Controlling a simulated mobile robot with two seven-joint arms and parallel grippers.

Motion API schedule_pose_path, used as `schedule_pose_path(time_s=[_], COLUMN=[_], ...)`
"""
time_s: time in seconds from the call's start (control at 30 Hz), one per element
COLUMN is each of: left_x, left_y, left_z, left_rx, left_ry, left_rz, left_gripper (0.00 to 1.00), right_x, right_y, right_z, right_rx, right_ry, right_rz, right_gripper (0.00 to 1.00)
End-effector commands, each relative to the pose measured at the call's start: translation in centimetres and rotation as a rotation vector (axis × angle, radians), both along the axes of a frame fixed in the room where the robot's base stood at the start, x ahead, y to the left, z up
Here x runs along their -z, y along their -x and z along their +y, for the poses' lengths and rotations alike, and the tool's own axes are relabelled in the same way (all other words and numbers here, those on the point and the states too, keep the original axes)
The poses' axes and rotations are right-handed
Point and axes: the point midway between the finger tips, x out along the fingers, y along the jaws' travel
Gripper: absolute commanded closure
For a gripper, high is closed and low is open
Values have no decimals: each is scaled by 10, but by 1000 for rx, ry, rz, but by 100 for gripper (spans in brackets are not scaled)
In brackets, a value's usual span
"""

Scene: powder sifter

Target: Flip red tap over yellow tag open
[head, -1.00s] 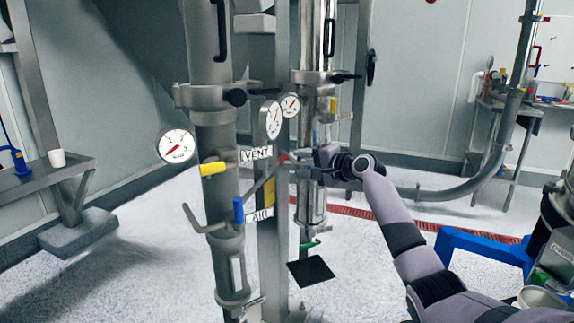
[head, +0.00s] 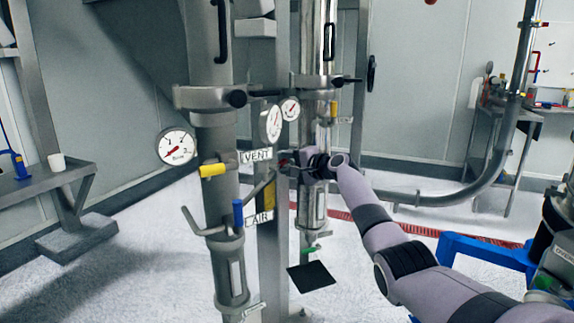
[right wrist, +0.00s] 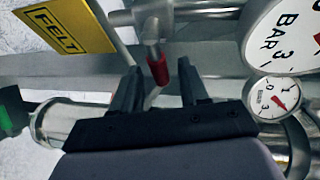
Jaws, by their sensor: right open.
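The red tap (right wrist: 158,70) shows in the right wrist view as a short red sleeve on a metal fitting. It lies ahead of and between the two open dark fingers of my right gripper (right wrist: 158,88). The yellow tag (right wrist: 65,25), lettered FELT, is at the upper left of that view; in the head view the yellow tag (head: 270,193) hangs on the middle post. In the head view my right gripper (head: 287,165) is beside the post, and the red tap is mostly hidden there. Whether the fingers touch the tap cannot be told. My left gripper is not in view.
A yellow-handled tap (head: 212,170) and a blue-handled tap (head: 238,212) are on the left column. Gauges (head: 272,123) sit close above my right gripper, with the VENT label (head: 257,155) to its left. A green-handled tap (head: 310,249) is below.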

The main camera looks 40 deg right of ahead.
Motion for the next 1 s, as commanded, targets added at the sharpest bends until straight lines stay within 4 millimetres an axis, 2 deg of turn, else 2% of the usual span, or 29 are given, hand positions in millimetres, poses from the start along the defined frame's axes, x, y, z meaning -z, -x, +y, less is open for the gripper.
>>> schedule_pose_path(time_s=[0.3, 0.33, 0.4, 0.47, 0.77, 1.0], left_x=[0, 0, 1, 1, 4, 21], left_y=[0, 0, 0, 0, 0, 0], left_z=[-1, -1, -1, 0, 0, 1], left_rx=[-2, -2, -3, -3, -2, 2], left_ry=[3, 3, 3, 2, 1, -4], left_rz=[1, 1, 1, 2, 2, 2], left_gripper=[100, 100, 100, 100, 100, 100], right_x=[0, 0, 0, 0, 1, 0], right_y=[-1, -1, -1, -1, -1, -1], right_z=[1, 1, 1, 1, 1, 1], right_rx=[0, 0, 0, 0, 0, 0], right_ry=[1, 1, 1, 0, 11, 90], right_rz=[0, 0, 0, 0, -5, -49], right_gripper=[56, 59, 82, 100, 100, 100])
